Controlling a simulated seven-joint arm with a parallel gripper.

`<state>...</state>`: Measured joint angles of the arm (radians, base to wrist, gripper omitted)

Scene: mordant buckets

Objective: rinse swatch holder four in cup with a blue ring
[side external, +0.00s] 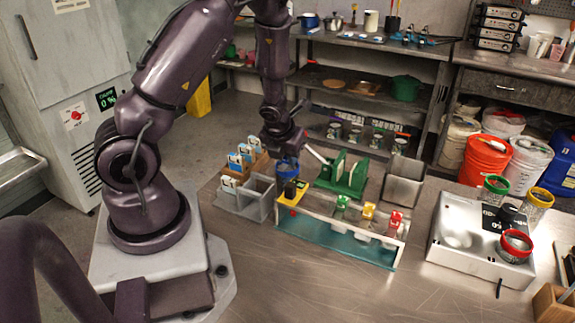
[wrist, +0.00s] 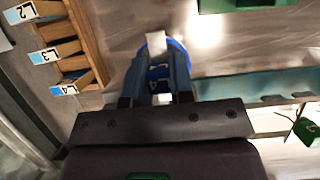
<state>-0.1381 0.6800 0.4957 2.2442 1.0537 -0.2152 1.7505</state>
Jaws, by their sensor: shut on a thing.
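My gripper (side external: 287,152) points down above the left end of the rack. In the wrist view, my gripper (wrist: 159,82) is shut on a small blue piece (wrist: 159,72), which looks like the swatch holder; its number is not readable. A white strip (wrist: 156,42) shows just beyond the fingertips. A blue ring (wrist: 177,48) shows around and below the fingertips. In the side view, the blue ring (side external: 288,168) is directly under the gripper; the cup under it is largely hidden. I cannot tell whether the held piece is inside the ring or above it.
A white-and-teal rack (side external: 340,248) holds green (side external: 343,201), yellow (side external: 369,210) and red (side external: 396,218) holders. Labelled cards (side external: 235,160) stand in a wooden rack at left. A green stand (side external: 343,178) is close behind. Cups with green, yellow and red (side external: 516,243) rings are at right.

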